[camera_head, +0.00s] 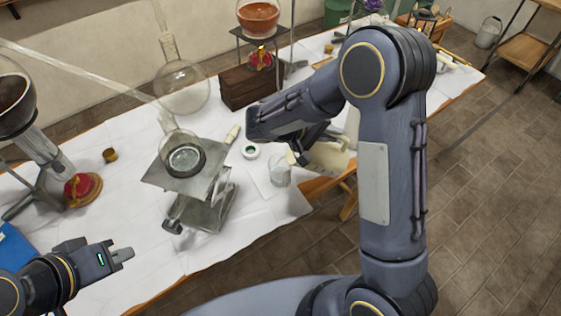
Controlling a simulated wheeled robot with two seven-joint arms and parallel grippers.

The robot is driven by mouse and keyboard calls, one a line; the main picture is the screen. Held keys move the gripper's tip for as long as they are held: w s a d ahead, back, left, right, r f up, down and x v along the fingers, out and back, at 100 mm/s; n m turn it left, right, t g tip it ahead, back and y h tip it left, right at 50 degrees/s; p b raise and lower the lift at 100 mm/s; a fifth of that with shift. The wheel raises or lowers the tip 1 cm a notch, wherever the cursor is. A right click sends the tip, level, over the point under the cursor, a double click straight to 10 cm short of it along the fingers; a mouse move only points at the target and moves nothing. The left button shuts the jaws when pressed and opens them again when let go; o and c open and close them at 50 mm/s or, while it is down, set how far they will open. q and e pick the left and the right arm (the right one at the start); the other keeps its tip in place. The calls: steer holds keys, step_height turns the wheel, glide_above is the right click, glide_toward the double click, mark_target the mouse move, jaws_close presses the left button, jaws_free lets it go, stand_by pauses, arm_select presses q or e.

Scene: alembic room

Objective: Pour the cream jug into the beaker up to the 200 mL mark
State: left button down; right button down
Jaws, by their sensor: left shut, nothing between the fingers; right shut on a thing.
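The clear glass beaker (280,176) stands on the white-covered table near its front edge. Its marks and any content are too small to read. The cream jug (328,157) is just right of the beaker, partly hidden by my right arm, and looks tilted toward it. My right gripper (311,148) is shut on the jug. I cannot tell whether liquid is flowing. My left gripper (124,255) is shut and empty at the lower left, well away from the beaker.
A metal lab jack (198,187) holding a glass flask stands left of the beaker. A small white lidded pot (250,150) sits behind the beaker.

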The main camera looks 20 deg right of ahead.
steer(key=shift+w+a+r+h, duration=0.25)
steer(key=shift+a+r+h, duration=0.3)
steer(key=shift+a+h, duration=0.1)
stand_by(1.4)
